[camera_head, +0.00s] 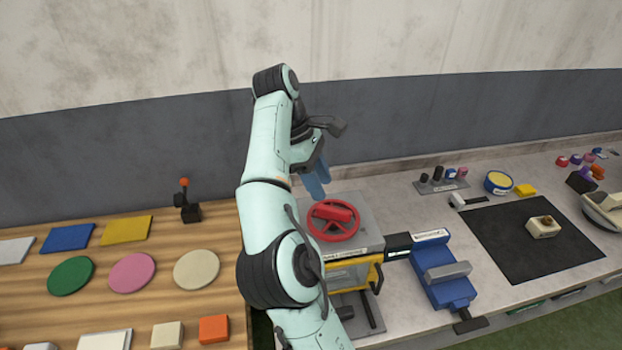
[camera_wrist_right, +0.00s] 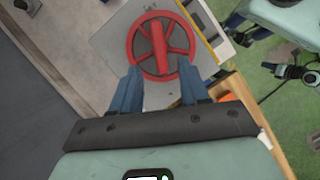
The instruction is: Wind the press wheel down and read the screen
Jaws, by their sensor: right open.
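The red press wheel (camera_head: 333,220) lies flat on top of the grey press (camera_head: 372,212) with its yellow front part, at the table's left end. In the right wrist view the wheel (camera_wrist_right: 160,47) has spokes and a raised red bar across its middle. My right gripper (camera_head: 317,186) is above and just behind the wheel in the head view. In the wrist view its two blue fingers (camera_wrist_right: 157,80) are apart, with the wheel's near rim ahead between the tips; I cannot tell if they touch it. A small dark screen (camera_head: 398,246) sits right of the press; its reading is not legible.
A blue vise (camera_head: 442,272) stands right of the press. A black mat (camera_head: 515,262) with a beige block (camera_head: 543,227) lies further right. A wooden table (camera_head: 206,241) with coloured plates is on the left.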

